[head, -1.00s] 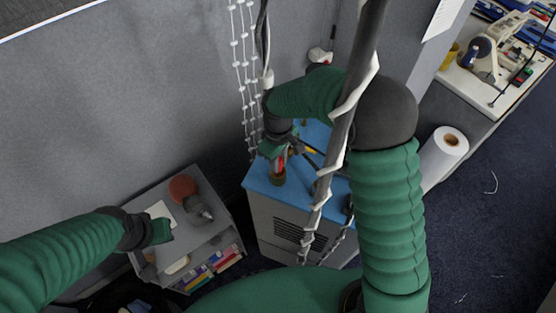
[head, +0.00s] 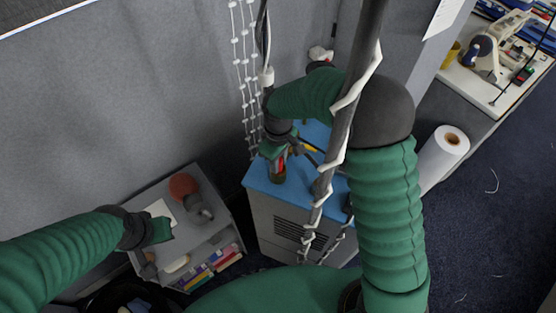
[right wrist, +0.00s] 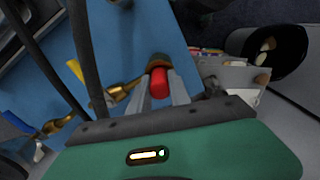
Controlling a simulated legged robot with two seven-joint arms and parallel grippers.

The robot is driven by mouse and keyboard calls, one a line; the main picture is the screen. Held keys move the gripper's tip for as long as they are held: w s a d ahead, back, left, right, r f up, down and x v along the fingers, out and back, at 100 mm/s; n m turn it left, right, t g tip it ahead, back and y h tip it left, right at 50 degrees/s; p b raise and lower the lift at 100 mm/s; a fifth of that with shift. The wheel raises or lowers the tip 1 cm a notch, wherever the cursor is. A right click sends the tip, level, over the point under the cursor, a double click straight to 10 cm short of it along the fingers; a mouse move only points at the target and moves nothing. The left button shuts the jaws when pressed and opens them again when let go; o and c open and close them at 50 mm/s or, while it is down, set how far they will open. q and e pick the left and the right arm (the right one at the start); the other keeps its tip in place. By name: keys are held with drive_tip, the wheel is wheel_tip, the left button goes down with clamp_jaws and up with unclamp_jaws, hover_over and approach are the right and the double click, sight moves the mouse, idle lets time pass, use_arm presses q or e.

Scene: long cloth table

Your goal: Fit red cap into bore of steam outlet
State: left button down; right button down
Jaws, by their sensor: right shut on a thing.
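The red cap (right wrist: 160,84) is held between the fingers of my right gripper (right wrist: 162,92), which is shut on it. In the head view the cap (head: 280,163) shows as a small red patch below the right gripper (head: 274,150). The steam outlet (right wrist: 157,62) is a short dark, brassy cylinder on the blue top, directly at the cap's far end; it also shows in the head view (head: 277,176). The cap overlaps its mouth in view; I cannot tell whether it is in the bore. My left gripper (head: 161,230) is over the grey shelf unit, its jaws unclear.
A brass pipe fitting (right wrist: 122,92) lies beside the outlet on the blue-topped cabinet (head: 258,181). A dark pole (head: 340,140) with white wrapping stands in front of it. The grey shelf unit (head: 222,215) is at left, with a red ball-like thing (head: 183,186) on top.

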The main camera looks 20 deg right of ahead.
drive_tip(key=shift+f, duration=0.5)
drive_tip(key=c, duration=1.1)
unclamp_jaws()
drive_tip(key=shift+r+b, duration=0.1)
drive_tip(key=shift+b, duration=0.2)
wheel_tip(320, 180, up, 16)
drive_tip(key=b, duration=0.3)
drive_tip(key=shift+w+r, duration=0.1)
drive_tip(key=shift+r, duration=0.15)
